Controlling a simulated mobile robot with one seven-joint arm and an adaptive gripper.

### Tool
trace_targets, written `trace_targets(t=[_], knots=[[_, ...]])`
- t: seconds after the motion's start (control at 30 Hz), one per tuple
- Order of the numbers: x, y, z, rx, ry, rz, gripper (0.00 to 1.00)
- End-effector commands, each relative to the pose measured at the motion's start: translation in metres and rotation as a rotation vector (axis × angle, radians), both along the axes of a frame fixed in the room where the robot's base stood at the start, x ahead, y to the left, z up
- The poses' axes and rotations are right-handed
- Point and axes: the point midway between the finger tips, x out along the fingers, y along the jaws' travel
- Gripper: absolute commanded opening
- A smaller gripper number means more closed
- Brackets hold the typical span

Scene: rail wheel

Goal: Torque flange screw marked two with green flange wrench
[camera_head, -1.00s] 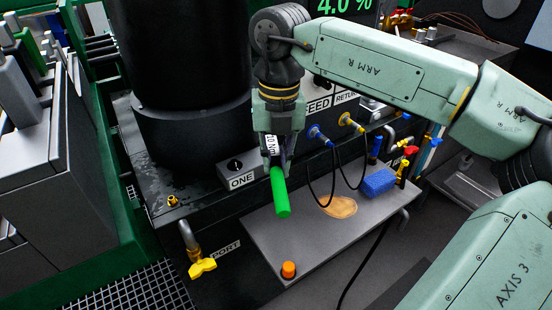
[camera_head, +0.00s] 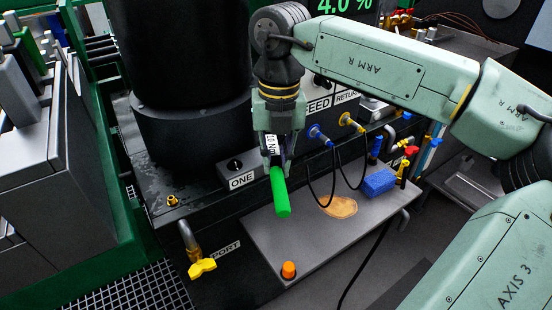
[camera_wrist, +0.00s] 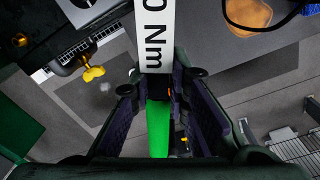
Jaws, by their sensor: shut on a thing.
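My gripper (camera_head: 278,158) is shut on the green flange wrench (camera_head: 281,196). The wrench's green handle hangs down and a little to the right below the fingers, above the near edge of the grey shelf. A white label with "Nm" on the wrench (camera_wrist: 154,35) shows in the wrist view, with the green handle between the fingers (camera_wrist: 160,105). A block marked ONE (camera_head: 240,178) with a dark screw on top stands just left of my gripper. No mark two is visible; the area behind my gripper is hidden.
The grey shelf (camera_head: 275,245) holds an orange cap (camera_head: 288,270), a blue sponge (camera_head: 378,182) and a brownish patch (camera_head: 340,207). A black column (camera_head: 185,70) stands behind left. Black hoses (camera_head: 333,180) hang close right of my gripper. A yellow valve (camera_head: 202,267) sits lower left.

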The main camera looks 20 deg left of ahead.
Motion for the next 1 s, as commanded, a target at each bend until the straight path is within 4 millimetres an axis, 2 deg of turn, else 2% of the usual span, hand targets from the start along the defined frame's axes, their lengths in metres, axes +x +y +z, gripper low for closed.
trace_targets(t=[0.37, 1.0], knots=[[0.000, 0.000, 0.000, 0.000, -0.001, 0.000, 0.00], [0.000, 0.000, -0.014, 0.000, -0.001, 0.000, 0.00]])
